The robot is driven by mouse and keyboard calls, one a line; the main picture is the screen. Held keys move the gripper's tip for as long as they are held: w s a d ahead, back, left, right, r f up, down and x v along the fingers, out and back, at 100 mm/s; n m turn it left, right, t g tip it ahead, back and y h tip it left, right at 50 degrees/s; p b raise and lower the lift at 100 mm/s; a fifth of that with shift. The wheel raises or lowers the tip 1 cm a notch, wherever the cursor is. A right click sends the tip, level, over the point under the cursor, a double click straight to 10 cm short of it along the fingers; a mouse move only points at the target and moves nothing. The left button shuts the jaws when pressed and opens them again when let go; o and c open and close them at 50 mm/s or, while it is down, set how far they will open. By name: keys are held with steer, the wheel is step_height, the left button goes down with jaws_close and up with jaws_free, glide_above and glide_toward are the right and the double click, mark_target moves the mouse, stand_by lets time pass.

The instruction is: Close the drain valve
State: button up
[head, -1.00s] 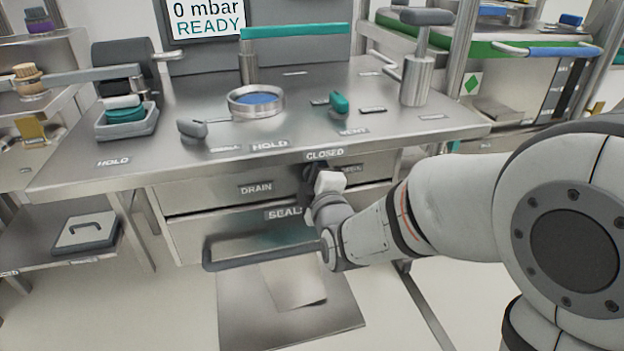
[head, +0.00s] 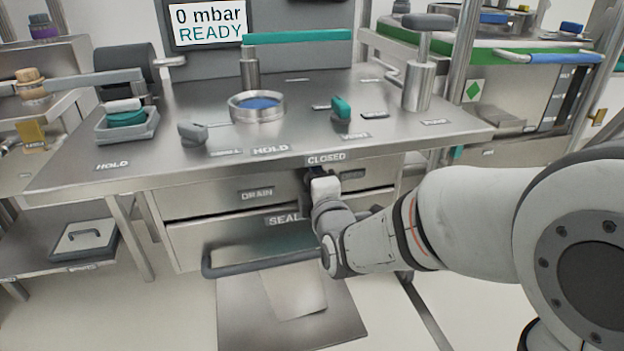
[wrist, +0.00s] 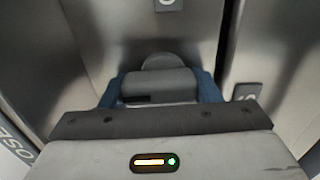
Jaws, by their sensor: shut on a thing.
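The drain valve's grey handle (wrist: 160,86) lies between the blue fingers of my gripper (wrist: 160,92) in the wrist view, with a rounded grey hub behind it. My gripper is shut on the handle. In the head view my gripper (head: 318,178) is at the front panel, just below the CLOSED label (head: 326,158) and right of the DRAIN label (head: 257,194). The handle is hidden there by my wrist, so its exact angle to the label cannot be told.
A drawer marked SEAL with a long grey bar handle (head: 262,264) sits below my wrist. The bench top (head: 210,165) above carries a grey knob lever (head: 192,132), a teal lever (head: 341,108) and a round port (head: 256,105). The screen (head: 208,25) reads 0 mbar READY.

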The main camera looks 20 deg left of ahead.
steer(key=o, duration=1)
steer(key=v, duration=0.7)
steer(key=shift+s+d, duration=0.15)
steer(key=shift+s, duration=0.2)
